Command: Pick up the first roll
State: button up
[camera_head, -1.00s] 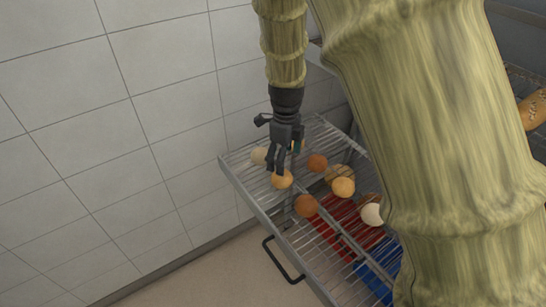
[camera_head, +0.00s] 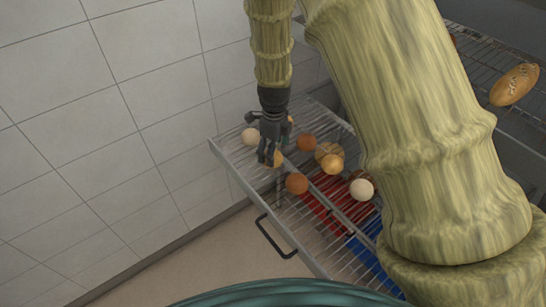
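Several round rolls lie on a pulled-out wire rack (camera_head: 232,163). A golden roll (camera_head: 278,160) is partly hidden behind the fingers of my gripper (camera_head: 266,161). The gripper points down at the rack's left part, and its fingertips overlap that roll in the picture. I cannot tell whether they touch it or how far apart they are. A pale roll (camera_head: 250,135) lies just left of the gripper. An orange-brown roll (camera_head: 306,142) and a brown roll (camera_head: 297,184) lie to its right. The frames do not show which roll is the first.
A golden roll (camera_head: 332,161) and a cream roll (camera_head: 361,189) lie farther right. Red (camera_head: 315,205) and blue (camera_head: 366,258) surfaces show under the wires. A black handle (camera_head: 272,238) juts from the rack's front. A scored loaf (camera_head: 514,85) lies on another rack. A tiled wall (camera_head: 110,130) stands left.

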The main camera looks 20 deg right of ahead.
aim_at(275, 155)
jog(key=f, duration=0.2)
jog(key=f+p, duration=0.1)
jog(key=shift+w+d, duration=0.25)
jog(key=shift+w, duration=0.05)
jog(key=shift+s+f, duration=0.2)
jog(key=shift+f, duration=0.2)
jog(key=shift+w+f, duration=0.15)
jog(key=shift+f, duration=0.1)
jog(key=shift+c, duration=0.5)
jog(key=c, duration=0.9)
